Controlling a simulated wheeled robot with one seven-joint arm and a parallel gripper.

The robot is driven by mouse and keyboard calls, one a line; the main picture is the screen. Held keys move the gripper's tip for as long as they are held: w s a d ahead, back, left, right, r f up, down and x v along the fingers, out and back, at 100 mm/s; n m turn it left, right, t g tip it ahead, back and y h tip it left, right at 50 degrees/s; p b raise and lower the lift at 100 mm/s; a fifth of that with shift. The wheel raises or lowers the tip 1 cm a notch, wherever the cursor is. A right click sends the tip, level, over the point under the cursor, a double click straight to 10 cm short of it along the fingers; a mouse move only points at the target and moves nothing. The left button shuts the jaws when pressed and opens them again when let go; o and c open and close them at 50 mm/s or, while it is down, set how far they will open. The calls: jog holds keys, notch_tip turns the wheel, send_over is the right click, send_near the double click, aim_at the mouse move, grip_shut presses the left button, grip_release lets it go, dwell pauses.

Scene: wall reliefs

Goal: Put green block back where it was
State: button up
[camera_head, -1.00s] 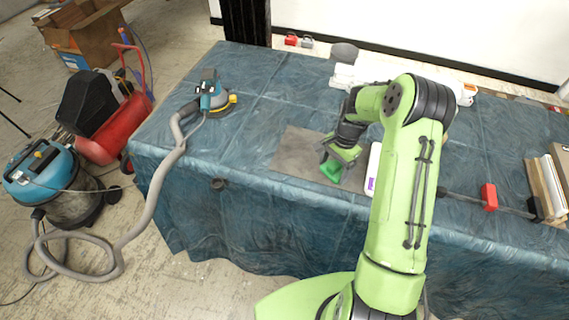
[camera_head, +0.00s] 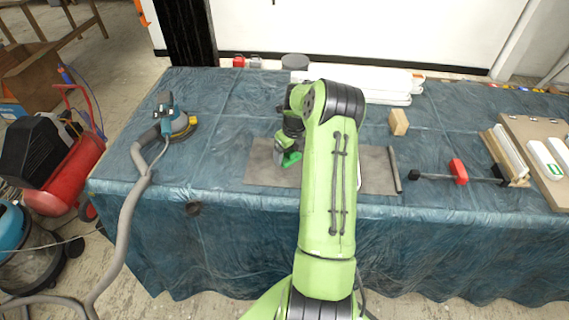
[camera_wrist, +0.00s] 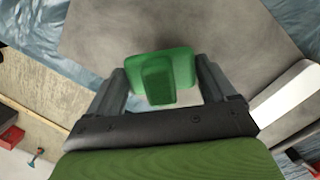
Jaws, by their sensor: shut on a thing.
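The green block (camera_wrist: 175,68) sits between the two fingers of my gripper (camera_wrist: 165,85) in the wrist view. My gripper is shut on it. In the head view the green block (camera_head: 291,159) shows just left of my arm, with my gripper (camera_head: 286,151) around it. The block is over the left part of a grey flat sheet (camera_head: 262,170) on the covered table. I cannot tell whether the block touches the sheet.
A blue-covered table (camera_head: 240,215) carries a sander (camera_head: 172,118) with a hose at left. A wooden block (camera_head: 398,122), a grey rod (camera_head: 394,168) and a red-and-black clamp (camera_head: 458,171) lie to the right. White pieces (camera_head: 390,84) lie behind my arm.

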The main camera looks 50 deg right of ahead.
aim_at(289, 161)
jog(key=shift+f, duration=1.9)
jog(key=shift+f+b, duration=0.1)
jog(key=shift+b, duration=0.25)
jog(key=o, duration=0.8)
jog(key=shift+c, duration=0.2)
jog(key=r, duration=0.4)
jog(key=s+r+p, duration=0.1)
jog(key=r, duration=0.3)
jog(key=r+p, duration=0.1)
jog(key=r, duration=0.3)
jog(key=shift+s+a, duration=0.1)
jog(key=shift+s, duration=0.3)
jog(key=s+a+r+n+t+h, duration=0.1)
jog(key=s+a+r+n, duration=0.1)
jog(key=a+r+n, duration=0.8)
jog(key=s+a+r+n+h, duration=0.1)
jog(key=s+a+r+n, duration=0.2)
jog(key=a+r+n, duration=0.6)
jog(key=s+a+f+n+t+y, duration=0.1)
jog(key=s+a+n+t+y, duration=0.1)
jog(key=s+a+n, duration=1.2)
jog(key=n, duration=0.4)
jog(key=shift+s+a+f+t, duration=0.15)
jog(key=shift+s+a+t, duration=0.05)
jog(key=shift+s+t, duration=0.2)
